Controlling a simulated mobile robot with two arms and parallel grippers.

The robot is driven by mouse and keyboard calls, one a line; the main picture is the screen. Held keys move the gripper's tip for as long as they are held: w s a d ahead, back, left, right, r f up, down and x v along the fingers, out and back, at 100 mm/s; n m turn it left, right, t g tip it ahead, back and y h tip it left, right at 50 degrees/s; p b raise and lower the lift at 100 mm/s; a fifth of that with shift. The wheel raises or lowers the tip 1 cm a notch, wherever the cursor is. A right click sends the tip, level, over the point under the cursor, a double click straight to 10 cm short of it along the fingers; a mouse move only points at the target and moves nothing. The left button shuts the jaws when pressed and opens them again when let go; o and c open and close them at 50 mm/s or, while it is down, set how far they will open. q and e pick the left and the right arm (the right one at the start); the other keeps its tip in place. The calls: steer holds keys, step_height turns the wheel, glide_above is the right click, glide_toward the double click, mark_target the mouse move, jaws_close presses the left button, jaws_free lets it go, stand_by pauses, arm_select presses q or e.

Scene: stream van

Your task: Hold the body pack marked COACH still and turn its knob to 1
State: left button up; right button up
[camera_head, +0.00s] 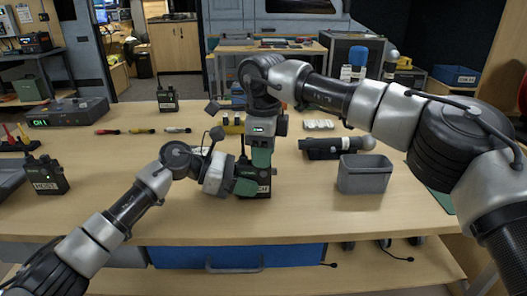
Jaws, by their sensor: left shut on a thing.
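The body pack marked COACH (262,192) stands upright on the table near the front middle. Only the end of its label shows, and much of it is hidden by my grippers. My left gripper (247,180) is shut on the pack from the left, with its green fingers across the body. My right gripper (262,158) points straight down over the top of the pack, its green fingertips at the top where the knob would be. The knob is hidden, so I cannot tell its setting or whether the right fingers hold it.
A body pack marked HOST (46,176) stands at the left, and another pack (167,97) stands at the back. A grey bin (364,174) and a dark handheld microphone (335,147) are on the right. A receiver (68,113) sits at the back left. The front table strip is clear.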

steer(key=c, duration=0.5)
steer(key=shift+n, duration=1.5)
steer(key=shift+c, duration=0.2)
steer(key=shift+n, duration=0.7)
steer(key=o, duration=0.5)
steer(key=shift+o, duration=0.2)
